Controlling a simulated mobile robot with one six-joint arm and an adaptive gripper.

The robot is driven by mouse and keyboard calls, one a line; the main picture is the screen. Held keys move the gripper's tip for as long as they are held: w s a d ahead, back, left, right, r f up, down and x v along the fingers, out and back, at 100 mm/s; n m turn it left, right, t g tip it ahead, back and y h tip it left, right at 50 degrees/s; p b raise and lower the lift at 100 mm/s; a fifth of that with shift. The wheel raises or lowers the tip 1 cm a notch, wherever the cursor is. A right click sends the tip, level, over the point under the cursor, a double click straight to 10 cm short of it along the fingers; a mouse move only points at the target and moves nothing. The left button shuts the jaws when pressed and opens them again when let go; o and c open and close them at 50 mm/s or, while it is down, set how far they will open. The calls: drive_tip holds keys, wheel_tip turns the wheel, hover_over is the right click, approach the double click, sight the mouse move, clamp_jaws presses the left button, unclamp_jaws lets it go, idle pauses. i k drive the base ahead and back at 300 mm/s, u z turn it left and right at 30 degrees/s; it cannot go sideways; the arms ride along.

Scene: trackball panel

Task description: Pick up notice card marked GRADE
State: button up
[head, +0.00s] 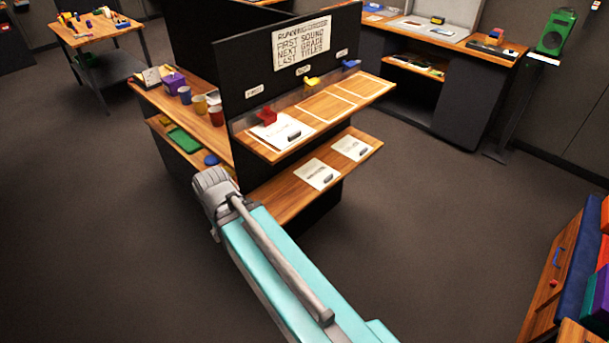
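Three white notice cards, each with a dark grip block, are at the dark panel. One card (283,132) lies on the upper wooden shelf (262,151) at the left, near a red clip (266,116). Two more, a left card (317,174) and a right card (351,148), lie on the lower shelf (283,199). Their print is too small to tell which reads GRADE. My turquoise arm reaches up from the bottom, its grey joint left of the lower shelf. My gripper does not show.
A sign (301,45) reads FIRST SOUND, NEXT GRADE, LAST TITLES. A yellow clip (312,82) and a blue clip (351,64) sit above outlined empty slots (328,106). Mugs (200,104) stand on the side shelf. A wooden cabinet (552,275) is at right; floor between is clear.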

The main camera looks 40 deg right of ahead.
sight(315, 173)
drive_tip(key=u, duration=0.3)
drive_tip(key=k, duration=0.9)
drive_tip(key=z, duration=1.25)
drive_tip(key=i, duration=0.85)
